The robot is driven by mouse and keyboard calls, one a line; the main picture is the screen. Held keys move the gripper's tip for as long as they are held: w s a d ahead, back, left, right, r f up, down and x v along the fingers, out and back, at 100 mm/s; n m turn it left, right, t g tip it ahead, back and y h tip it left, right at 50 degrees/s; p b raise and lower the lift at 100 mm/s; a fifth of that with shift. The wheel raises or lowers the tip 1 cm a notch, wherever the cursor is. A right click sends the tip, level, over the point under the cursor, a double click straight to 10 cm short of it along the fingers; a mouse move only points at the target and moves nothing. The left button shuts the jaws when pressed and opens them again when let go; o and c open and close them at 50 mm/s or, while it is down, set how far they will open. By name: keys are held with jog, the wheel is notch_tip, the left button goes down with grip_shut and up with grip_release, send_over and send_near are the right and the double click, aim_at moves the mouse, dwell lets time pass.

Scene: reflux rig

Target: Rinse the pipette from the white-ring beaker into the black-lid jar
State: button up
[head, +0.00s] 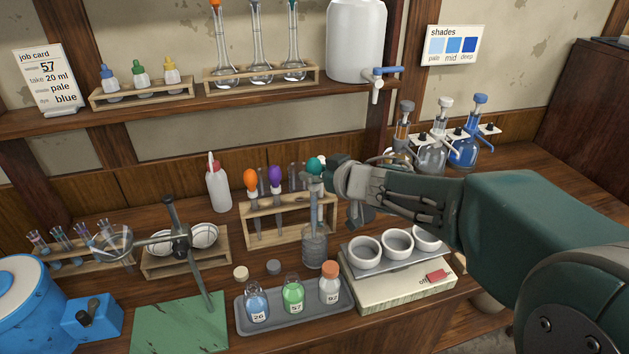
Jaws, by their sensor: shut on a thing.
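My gripper (328,180), right of centre, is shut on a pipette with a teal bulb (314,165). The pipette hangs roughly upright. Below it stands a clear glass vessel (314,247) in front of the wooden pipette rack. The pipette's lower end overlaps this vessel's mouth; I cannot tell whether the tip is inside. No white ring is clear on it. I cannot pick out a black-lid jar for certain. A dark grey cap (274,267) lies behind the tray of jars.
The rack (283,240) holds pipettes with orange and purple bulbs. The grey tray (292,320) carries jars labelled 26, 57 and 92. A ring stand (190,250) with a funnel is at left; the green mat (180,325) is mostly clear.

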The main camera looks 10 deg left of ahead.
aim_at(316, 159)
jog(key=shift+r, duration=2.9)
